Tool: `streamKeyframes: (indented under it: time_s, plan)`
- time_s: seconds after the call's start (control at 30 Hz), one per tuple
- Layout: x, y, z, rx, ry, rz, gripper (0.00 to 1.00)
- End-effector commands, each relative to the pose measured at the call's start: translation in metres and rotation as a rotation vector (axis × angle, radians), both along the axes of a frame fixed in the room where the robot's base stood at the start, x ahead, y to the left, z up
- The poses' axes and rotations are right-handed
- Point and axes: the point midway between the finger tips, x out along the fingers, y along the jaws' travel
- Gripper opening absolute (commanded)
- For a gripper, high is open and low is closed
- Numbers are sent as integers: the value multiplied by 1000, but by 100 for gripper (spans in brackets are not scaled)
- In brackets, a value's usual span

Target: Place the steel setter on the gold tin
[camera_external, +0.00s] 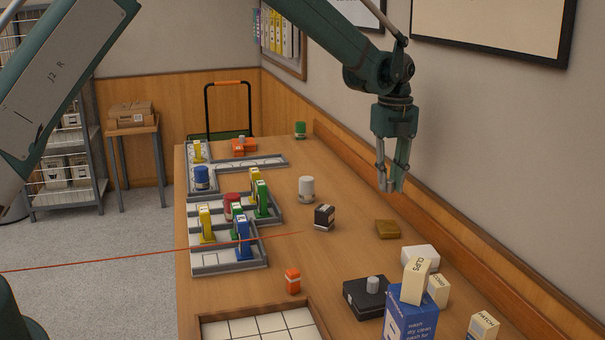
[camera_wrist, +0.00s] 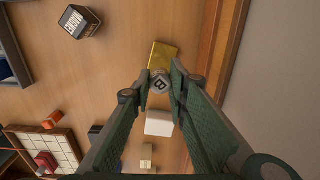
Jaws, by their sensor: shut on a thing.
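My gripper (camera_external: 392,182) hangs above the right part of the table, pointing down. In the wrist view my gripper (camera_wrist: 160,82) is shut on a small grey round piece with a dark letter on top, the steel setter (camera_wrist: 160,86). The fingers mostly hide the setter in the external view. The gold tin (camera_external: 388,229) is a flat gold block lying on the table, below my gripper and apart from it. In the wrist view the gold tin (camera_wrist: 163,54) shows just beyond the setter, its top bare.
A white block (camera_external: 420,258) lies near the tin. A black box (camera_external: 365,302) with a grey knob, a blue carton (camera_external: 408,316) and cream boxes stand in front. A dark cube (camera_external: 324,217) and white cylinder (camera_external: 306,189) stand left. The wall runs along the right.

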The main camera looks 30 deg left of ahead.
Motion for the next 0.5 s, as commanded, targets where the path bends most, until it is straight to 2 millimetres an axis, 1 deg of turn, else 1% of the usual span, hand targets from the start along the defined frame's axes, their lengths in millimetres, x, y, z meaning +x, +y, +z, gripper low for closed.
streamKeyframes:
  time_s: [0.03, 0.13, 0.5]
  plan:
    - [-1, -4, 0, 0, 0, -4, 4]
    - [-2, -7, 0, 0, 0, -8, 4]
    - [-3, -8, -1, 0, 0, -9, 4]
